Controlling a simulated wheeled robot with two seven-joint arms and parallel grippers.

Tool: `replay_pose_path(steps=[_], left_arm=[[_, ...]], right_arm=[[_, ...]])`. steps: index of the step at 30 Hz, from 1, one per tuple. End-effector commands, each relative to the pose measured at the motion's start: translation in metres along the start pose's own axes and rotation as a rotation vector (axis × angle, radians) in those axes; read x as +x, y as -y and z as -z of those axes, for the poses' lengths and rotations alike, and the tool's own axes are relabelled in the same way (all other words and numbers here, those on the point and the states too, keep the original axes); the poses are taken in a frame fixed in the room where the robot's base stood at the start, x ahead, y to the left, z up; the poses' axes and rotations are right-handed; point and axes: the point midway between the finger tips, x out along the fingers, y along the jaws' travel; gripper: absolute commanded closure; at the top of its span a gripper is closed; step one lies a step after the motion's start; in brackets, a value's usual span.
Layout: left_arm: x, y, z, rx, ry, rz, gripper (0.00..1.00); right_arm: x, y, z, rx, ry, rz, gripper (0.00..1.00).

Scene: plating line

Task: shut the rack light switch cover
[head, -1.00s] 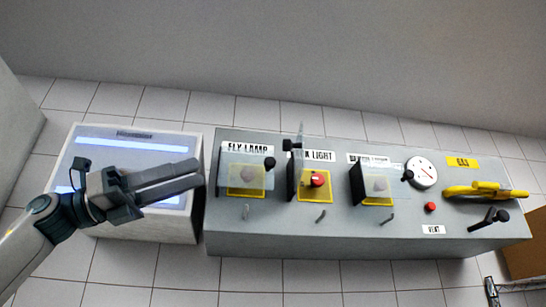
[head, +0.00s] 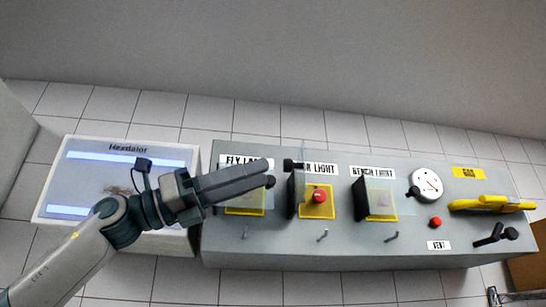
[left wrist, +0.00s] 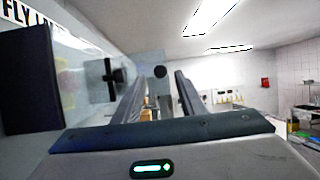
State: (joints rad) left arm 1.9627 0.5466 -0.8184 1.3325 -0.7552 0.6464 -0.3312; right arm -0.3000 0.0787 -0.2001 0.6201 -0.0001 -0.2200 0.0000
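The rack light switch is the middle one on the grey console, a red button (head: 319,196) on a yellow plate, its label partly hidden. Its clear cover (head: 298,185) stands open at the button's left, seen nearly edge-on, with a black knob (head: 288,165) at the top. My left gripper (head: 267,172) is over the fly lamp switch, fingertips just left of that knob. In the left wrist view its fingers (left wrist: 158,90) are apart with nothing held. Two dark knobs show ahead there; I cannot tell which covers they belong to. My right gripper is not in view.
The fly lamp cover (head: 235,197) is partly hidden under my left gripper. The bench light cover (head: 379,196) is at the right of the rack light. Farther right are a dial (head: 426,183), a small red button (head: 436,222) and a yellow handle (head: 490,203).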

Motion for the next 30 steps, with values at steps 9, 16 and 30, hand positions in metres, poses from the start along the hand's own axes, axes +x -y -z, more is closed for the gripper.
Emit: replay_pose_path(steps=[9,16,30], left_arm=[[0.040,0.000,-0.002,0.000,-0.001,0.001,0.63],[0.045,0.000,0.000,0.001,0.000,0.000,0.63],[0.045,0.000,0.000,0.000,0.000,0.000,1.00]], right_arm=[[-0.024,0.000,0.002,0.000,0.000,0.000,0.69],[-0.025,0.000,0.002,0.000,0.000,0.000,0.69],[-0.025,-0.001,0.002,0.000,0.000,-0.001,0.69]])
